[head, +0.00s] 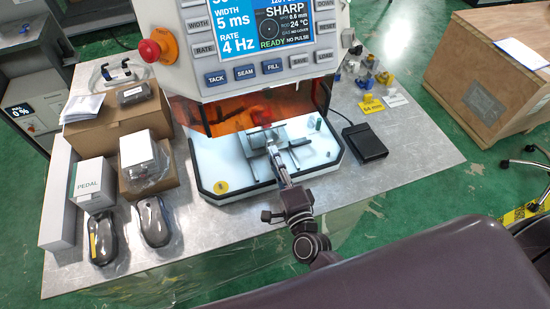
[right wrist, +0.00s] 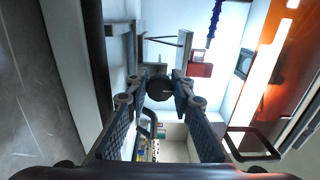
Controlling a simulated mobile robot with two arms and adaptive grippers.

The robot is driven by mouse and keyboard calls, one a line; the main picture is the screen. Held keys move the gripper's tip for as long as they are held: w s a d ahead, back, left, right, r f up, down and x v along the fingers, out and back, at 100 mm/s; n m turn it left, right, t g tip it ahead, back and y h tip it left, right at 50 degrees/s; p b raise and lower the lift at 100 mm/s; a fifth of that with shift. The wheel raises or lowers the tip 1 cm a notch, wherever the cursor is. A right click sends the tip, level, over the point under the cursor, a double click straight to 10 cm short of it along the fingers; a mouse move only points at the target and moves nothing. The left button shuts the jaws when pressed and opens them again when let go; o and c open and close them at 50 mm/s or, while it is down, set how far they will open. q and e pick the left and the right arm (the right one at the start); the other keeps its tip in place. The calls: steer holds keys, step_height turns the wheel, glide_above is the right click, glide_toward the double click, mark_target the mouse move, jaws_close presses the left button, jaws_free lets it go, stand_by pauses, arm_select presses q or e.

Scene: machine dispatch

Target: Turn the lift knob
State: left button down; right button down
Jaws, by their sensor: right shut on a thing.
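My right gripper (head: 276,158) reaches from the front into the white work tray of the machine, at the grey metal fixture (head: 258,140). In the right wrist view its two fingers (right wrist: 160,92) close on the sides of a dark round knob (right wrist: 160,88). I take this to be the lift knob. The knob sits against the grey metal frame (right wrist: 186,50) of the fixture. In the head view the gripper and fixture parts hide the knob. My left gripper is in neither view.
The machine's control panel (head: 262,70) overhangs the tray (head: 225,187), with an orange window behind. A red emergency button (head: 150,50) is at its left. A black pedal (head: 364,142) lies at the right. Cardboard boxes (head: 118,122) and two black mice-like devices (head: 152,221) fill the left.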

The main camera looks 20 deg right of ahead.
steer(key=c, duration=1.7)
jaws_free()
steer(key=shift+f, duration=0.1)
